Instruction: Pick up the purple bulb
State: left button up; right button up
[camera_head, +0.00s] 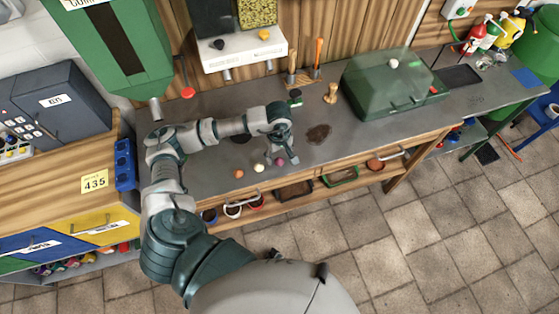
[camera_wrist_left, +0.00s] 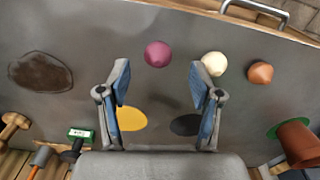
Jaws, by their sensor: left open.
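The purple bulb (camera_wrist_left: 158,54) is a round ball on the grey bench top. In the head view it (camera_head: 280,162) is a small dot near the bench's front edge, by my left gripper (camera_head: 281,155). In the left wrist view the left gripper (camera_wrist_left: 160,80) is open and empty, its two blue-padded fingers apart. The bulb appears just past the fingertips, between their lines, and nothing touches it. A cream ball (camera_wrist_left: 214,63) lies close to its right, by the right finger, with an orange-brown ball (camera_wrist_left: 260,72) further right. My right gripper is not in view.
A dark stain (camera_head: 318,134) marks the bench top (camera_head: 210,180). A green box (camera_head: 390,85) stands right of it, and a wooden knob-like piece (camera_head: 331,93) stands behind. A yellow disc (camera_wrist_left: 131,118) and a dark disc (camera_wrist_left: 186,125) lie beneath the fingers. A drawer handle (camera_wrist_left: 257,10) juts out in front.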

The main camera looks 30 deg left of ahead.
aim_at(279, 158)
pick_arm(q)
jog(key=f, duration=0.4)
jog(key=shift+w+a+f, duration=0.1)
jog(key=shift+w+a, duration=0.25)
jog(key=shift+d, duration=0.1)
pick_arm(e)
jog(key=shift+s+f, duration=0.1)
jog(key=shift+s, duration=0.7)
pick_arm(q)
jog(key=shift+d, duration=0.1)
jog(key=c, duration=1)
jog(key=shift+o, duration=0.2)
pick_arm(e)
jog(key=shift+d, duration=0.1)
pick_arm(q)
jog(key=shift+r, duration=0.65)
notch_tip(279, 158, up, 2)
jog(key=shift+s+d+r, duration=0.2)
jog(key=shift+s+d, duration=0.1)
jog(key=shift+s, duration=0.3)
jog(key=s+d+r+b, duration=0.1)
jog(key=s+d+b, duration=0.1)
jog(key=s+d, duration=0.6)
jog(key=s, duration=0.4)
jog(key=shift+d+r, duration=0.15)
jog(key=shift+r, duration=0.1)
pick_arm(e)
jog(key=w+a+r, duration=0.1)
jog(key=w, duration=0.5)
jog(key=shift+r, duration=0.15)
